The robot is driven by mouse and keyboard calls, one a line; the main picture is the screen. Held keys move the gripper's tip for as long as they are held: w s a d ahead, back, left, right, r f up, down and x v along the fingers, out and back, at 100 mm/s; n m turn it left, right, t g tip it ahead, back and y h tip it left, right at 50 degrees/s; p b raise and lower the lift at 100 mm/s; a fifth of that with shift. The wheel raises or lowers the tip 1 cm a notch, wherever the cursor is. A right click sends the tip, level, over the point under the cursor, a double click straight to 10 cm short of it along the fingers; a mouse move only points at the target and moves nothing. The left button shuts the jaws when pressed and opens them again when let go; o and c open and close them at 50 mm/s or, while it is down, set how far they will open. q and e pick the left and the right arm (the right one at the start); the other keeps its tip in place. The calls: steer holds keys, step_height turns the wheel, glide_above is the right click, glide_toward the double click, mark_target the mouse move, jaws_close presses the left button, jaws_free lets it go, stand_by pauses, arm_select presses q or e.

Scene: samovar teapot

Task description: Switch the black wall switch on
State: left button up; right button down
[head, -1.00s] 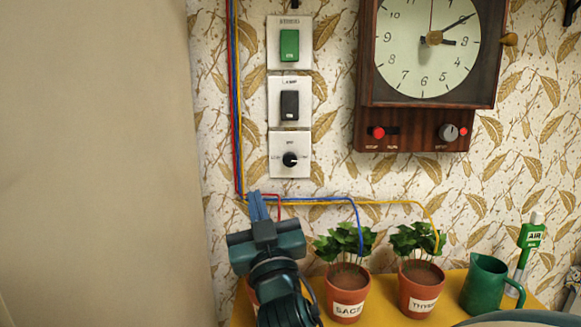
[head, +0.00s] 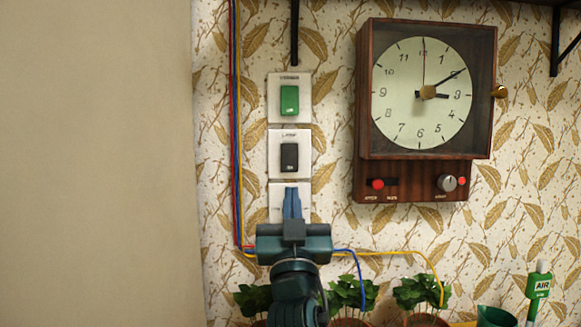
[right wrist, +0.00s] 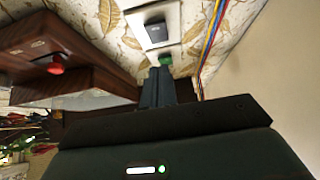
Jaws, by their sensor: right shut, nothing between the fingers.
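The black wall switch (head: 290,157) sits on a white plate in the middle of a column of three plates on the papered wall. It also shows in the right wrist view (right wrist: 156,32). My right gripper (head: 292,190) is shut and empty, its blue fingers pointing up just below the black switch and in front of the lowest plate (head: 277,204), whose dial they hide. In the right wrist view the fingertips (right wrist: 157,74) appear apart from the black switch. My left gripper is not in view.
A green switch (head: 289,100) is above the black one. A wooden clock (head: 425,163) with a red button hangs to the right. Red, blue and yellow wires (head: 237,150) run down the left. Potted plants (head: 422,290) stand below; a plain wall (head: 95,160) is at left.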

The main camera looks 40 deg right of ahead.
mark_target(290, 167)
steer(key=w+d, duration=0.1)
steer(key=w+d+r, duration=0.1)
steer(key=w+d, duration=0.1)
steer(key=w+d+r+p, duration=0.1)
steer(key=w, duration=0.1)
steer(key=shift+w+d+r, duration=0.1)
steer(key=shift+d+r, duration=0.05)
steer(key=shift+r, duration=0.05)
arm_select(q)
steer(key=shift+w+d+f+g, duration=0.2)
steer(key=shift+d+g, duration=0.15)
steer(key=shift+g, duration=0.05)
arm_select(e)
steer(key=shift+w+d, duration=0.35)
steer(key=shift+w+d+f+b, duration=0.1)
steer(key=shift+f+b, duration=0.05)
steer(key=shift+b, duration=0.2)
steer(key=shift+w+d+f+b, duration=0.1)
steer(key=shift+w+d+b, duration=0.1)
steer(key=shift+b, duration=0.15)
steer(key=shift+a, duration=0.1)
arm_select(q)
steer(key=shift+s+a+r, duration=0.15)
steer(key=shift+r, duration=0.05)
